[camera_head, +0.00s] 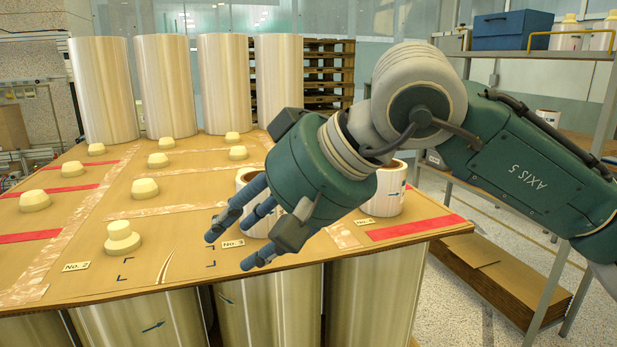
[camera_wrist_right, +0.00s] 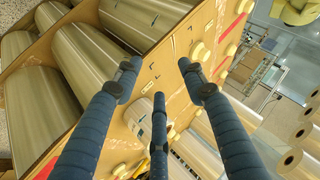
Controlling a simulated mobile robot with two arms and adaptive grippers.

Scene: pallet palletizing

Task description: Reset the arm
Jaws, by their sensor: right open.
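My right arm comes in from the right in the head view. Its green gripper (camera_head: 235,232) hangs over the front part of the cardboard-topped pallet (camera_head: 190,262), with its dark blue fingers pointing down and left. In the right wrist view the three fingers of the gripper (camera_wrist_right: 160,85) are spread, with nothing between them. A white roll (camera_head: 254,200) stands behind the gripper, partly hidden by it, near the No. 3 label. Another white roll (camera_head: 386,190) stands to its right. My left gripper does not show.
Several cream plugs, one stacked on a base (camera_head: 122,238), sit on the cardboard. Tall film rolls (camera_head: 167,85) stand along the back edge. A metal shelf with a blue box (camera_head: 512,30) stands at the right. The front edge near No. 2 is clear.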

